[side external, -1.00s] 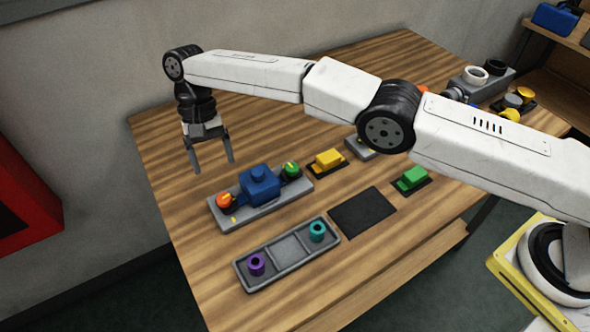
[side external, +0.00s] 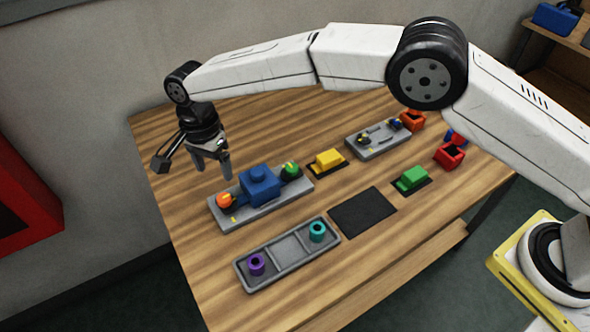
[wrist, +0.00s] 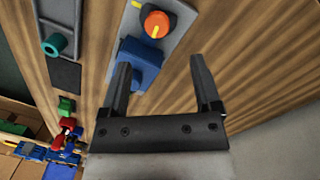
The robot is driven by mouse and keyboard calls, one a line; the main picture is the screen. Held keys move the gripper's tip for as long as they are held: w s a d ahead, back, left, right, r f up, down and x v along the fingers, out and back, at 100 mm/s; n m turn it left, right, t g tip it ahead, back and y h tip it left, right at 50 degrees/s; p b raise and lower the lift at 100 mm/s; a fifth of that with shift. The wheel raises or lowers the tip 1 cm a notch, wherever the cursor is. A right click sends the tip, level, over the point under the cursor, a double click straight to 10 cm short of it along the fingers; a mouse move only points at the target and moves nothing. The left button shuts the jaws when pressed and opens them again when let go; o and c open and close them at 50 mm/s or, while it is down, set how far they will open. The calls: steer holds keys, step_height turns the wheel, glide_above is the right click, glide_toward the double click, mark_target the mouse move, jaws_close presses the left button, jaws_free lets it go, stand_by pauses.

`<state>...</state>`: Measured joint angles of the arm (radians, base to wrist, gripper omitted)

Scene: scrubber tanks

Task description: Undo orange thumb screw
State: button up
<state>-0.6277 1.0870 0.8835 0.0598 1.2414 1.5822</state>
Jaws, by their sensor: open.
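The orange thumb screw (side external: 224,200) is a round knob at the left end of a grey plate (side external: 232,216), beside a blue block (side external: 260,186). A green knob (side external: 291,170) sits at the plate's other end. My gripper (side external: 214,172) is open and empty above the table, behind and above the plate's left end. In the wrist view, the orange thumb screw (wrist: 157,24) shows beyond the fingertips of my gripper (wrist: 160,65), with a yellow mark across its top. The blue block (wrist: 140,62) is partly hidden behind the left finger.
A grey tray (side external: 283,259) with a purple ring (side external: 256,264) and a teal ring (side external: 317,231) lies in front. A black mat (side external: 362,211), yellow block (side external: 327,160), green block (side external: 411,178) and red bin (side external: 449,155) stand to the right. The table's left corner is clear.

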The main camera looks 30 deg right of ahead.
mark_target(225, 197)
steer(key=shift+s+d+f+m+t, duration=0.15)
steer(key=shift+s+m+t, duration=0.15)
steer(key=shift+m, duration=0.35)
steer(key=shift+s+d+r+m+t, duration=0.1)
steer(key=shift+s+m+t, duration=0.15)
steer(key=shift+m, duration=0.4)
steer(key=shift+f, duration=0.1)
steer(key=shift+f, duration=3.9)
jaws_close()
